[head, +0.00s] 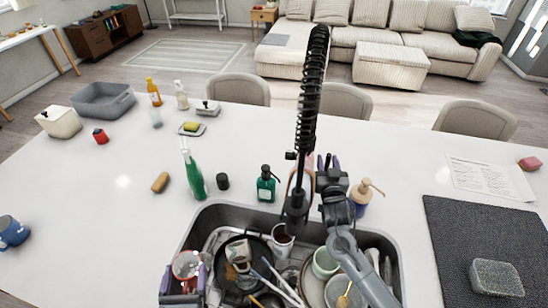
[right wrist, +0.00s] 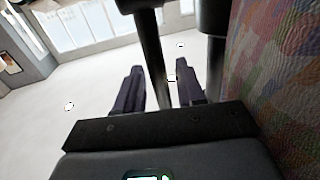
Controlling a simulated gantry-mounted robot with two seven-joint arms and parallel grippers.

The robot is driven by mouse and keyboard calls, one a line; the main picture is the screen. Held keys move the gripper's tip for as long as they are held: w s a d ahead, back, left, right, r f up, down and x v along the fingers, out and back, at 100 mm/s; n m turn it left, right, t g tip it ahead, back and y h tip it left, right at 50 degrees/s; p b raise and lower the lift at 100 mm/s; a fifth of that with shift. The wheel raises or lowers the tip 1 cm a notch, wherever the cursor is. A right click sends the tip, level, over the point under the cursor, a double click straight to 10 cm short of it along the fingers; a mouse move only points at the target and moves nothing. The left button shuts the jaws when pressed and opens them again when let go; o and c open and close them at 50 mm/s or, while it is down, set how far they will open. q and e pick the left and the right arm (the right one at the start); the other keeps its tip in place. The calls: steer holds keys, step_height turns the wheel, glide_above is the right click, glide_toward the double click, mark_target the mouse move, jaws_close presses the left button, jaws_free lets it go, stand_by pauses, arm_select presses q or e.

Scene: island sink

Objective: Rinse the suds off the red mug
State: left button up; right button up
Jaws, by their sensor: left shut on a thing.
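The red mug (head: 180,259) is at the left end of the sink (head: 213,210), with white, probably suds, showing at its top. My left gripper (head: 186,281) is shut on it, one purple finger on each side. The black faucet (head: 312,90) with a coiled neck stands at the sink's back edge. Its spray head (head: 296,205) hangs over the middle of the sink, right of the mug. My right gripper (head: 329,162) is beside the faucet. In the right wrist view its fingers (right wrist: 160,90) are apart, with a dark post between or behind them; contact is unclear.
The sink holds a dark pan (head: 258,247), a pale green cup (head: 325,262), utensils and other dishes. A dark mat (head: 470,235) lies right. The left counter has free room.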

jaws_close()
stand_by(0.3)
arm_select(q)
step_height(320, 180, down, 2)
steer(key=shift+f+b, duration=0.1)
steer(key=shift+b, duration=1.1)
arm_select(e)
steer(key=shift+s+a+f+t, duration=0.2)
steer(key=shift+s+f+t, duration=0.2)
steer(key=shift+t, duration=0.1)
arm_select(q)
steer(key=shift+f+b, duration=0.35)
arm_select(e)
steer(key=shift+s+r+t, duration=0.2)
steer(key=shift+t, duration=0.1)
arm_select(q)
steer(key=shift+r, duration=0.1)
arm_select(e)
steer(key=shift+r, duration=0.1)
jaws_free()
steer(key=shift+s, duration=0.15)
